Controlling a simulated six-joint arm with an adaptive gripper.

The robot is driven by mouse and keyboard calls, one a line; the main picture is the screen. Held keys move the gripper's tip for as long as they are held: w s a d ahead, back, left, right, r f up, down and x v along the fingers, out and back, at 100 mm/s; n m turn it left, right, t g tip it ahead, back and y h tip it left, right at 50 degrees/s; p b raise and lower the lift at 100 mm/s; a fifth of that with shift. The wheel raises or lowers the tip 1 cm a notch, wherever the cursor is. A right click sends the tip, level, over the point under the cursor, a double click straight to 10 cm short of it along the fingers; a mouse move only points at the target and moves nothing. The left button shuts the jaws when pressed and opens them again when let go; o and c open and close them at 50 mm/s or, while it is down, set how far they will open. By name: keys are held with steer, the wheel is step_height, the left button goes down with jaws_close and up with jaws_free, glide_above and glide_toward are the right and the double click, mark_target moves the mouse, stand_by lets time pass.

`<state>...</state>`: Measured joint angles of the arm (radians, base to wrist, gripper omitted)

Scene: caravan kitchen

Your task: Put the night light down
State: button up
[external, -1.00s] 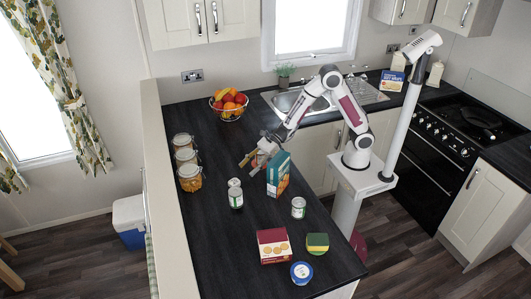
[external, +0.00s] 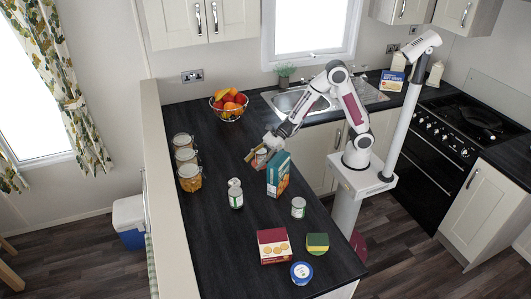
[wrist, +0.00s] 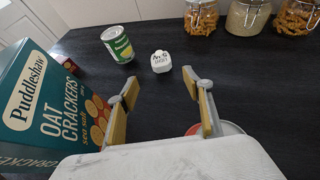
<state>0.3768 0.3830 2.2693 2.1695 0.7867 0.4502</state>
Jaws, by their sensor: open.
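A small white rounded object with dark lettering (wrist: 161,61), which looks like the night light, stands on the dark counter in the wrist view. It is close beside a green-labelled can (wrist: 118,44) and apart from it. In the external view the white object (external: 234,183) shows just behind that can (external: 236,200). My gripper (external: 256,157) is low over the counter beside the blue cracker box. In the wrist view its two fingers (wrist: 163,103) are spread with bare counter between them, and the white object is beyond the tips, untouched.
The cracker box (wrist: 45,105) stands close on the left in the wrist view. A red-and-white round item (wrist: 228,128) is partly hidden under my gripper. Several jars (external: 187,160) line the counter's left edge. Another can (external: 298,207), a red box (external: 273,246) and a sponge (external: 317,243) stand nearer the front.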

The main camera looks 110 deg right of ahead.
mark_target(236, 180)
steer(key=shift+o, duration=0.5)
steer(key=shift+a, duration=0.1)
steer(key=shift+w+a+f, duration=0.15)
steer(key=shift+a, duration=0.1)
steer(key=w, duration=0.1)
steer(key=w+n+g, duration=0.1)
steer(key=w+a+f, duration=0.1)
steer(key=shift+w+a+y, duration=0.1)
steer(key=shift+w+y, duration=0.1)
steer(key=shift+y, duration=0.1)
steer(key=shift+w+d+f+g, duration=0.1)
steer(key=shift+w+d+g, duration=0.3)
steer(key=shift+w+d, duration=0.05)
steer(key=shift+d+f, duration=0.15)
steer(key=shift+x, duration=1.25)
steer(key=shift+w+f, duration=0.1)
steer(key=shift+w, duration=0.05)
steer(key=shift+x, duration=2.45)
